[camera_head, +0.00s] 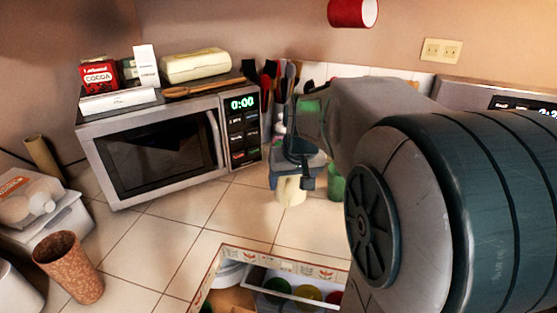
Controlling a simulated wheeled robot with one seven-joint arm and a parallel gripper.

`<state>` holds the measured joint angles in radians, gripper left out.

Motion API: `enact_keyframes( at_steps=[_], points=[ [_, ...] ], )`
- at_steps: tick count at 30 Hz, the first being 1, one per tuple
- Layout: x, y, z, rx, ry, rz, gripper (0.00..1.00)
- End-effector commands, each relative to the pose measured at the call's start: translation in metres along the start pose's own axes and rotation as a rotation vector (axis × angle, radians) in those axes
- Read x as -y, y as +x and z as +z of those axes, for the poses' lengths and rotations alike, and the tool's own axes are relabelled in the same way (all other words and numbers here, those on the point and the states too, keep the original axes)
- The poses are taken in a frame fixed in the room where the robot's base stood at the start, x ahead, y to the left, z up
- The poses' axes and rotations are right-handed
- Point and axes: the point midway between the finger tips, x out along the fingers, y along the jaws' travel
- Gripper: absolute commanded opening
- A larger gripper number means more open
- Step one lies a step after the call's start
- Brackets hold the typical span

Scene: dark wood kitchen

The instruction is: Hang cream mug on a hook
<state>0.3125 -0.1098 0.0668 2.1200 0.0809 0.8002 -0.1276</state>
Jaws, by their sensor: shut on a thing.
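The cream mug (291,192) shows just below my gripper, in the middle of the view in front of the microwave's right side. My gripper (296,178) points down and is shut on the mug. The fingers and wrist hide the mug's upper part, and I cannot make out its handle. I cannot tell whether the mug touches the counter. A red mug (350,12) is at the top edge, high up by the wall. No hook can be made out.
A microwave (160,150) with boxes on top stands left of my gripper. A green item (335,183) and utensils (275,85) are close by. An open drawer or box (225,255) lies below. A brown cup (70,265) stands at the left. Tiled counter is clear between them.

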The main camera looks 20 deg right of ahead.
Motion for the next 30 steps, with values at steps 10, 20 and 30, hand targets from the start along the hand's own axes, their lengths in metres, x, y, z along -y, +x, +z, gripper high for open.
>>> enact_keyframes(
  at_steps=[10,20,30],
  points=[
    [0.033,-0.036,-0.070,0.193,0.407,-0.002,0.37],
    [0.062,-0.080,-0.135,0.412,0.992,-0.168,0.37],
    [0.086,-0.135,-0.197,0.465,1.642,-0.600,0.37]
  ],
)
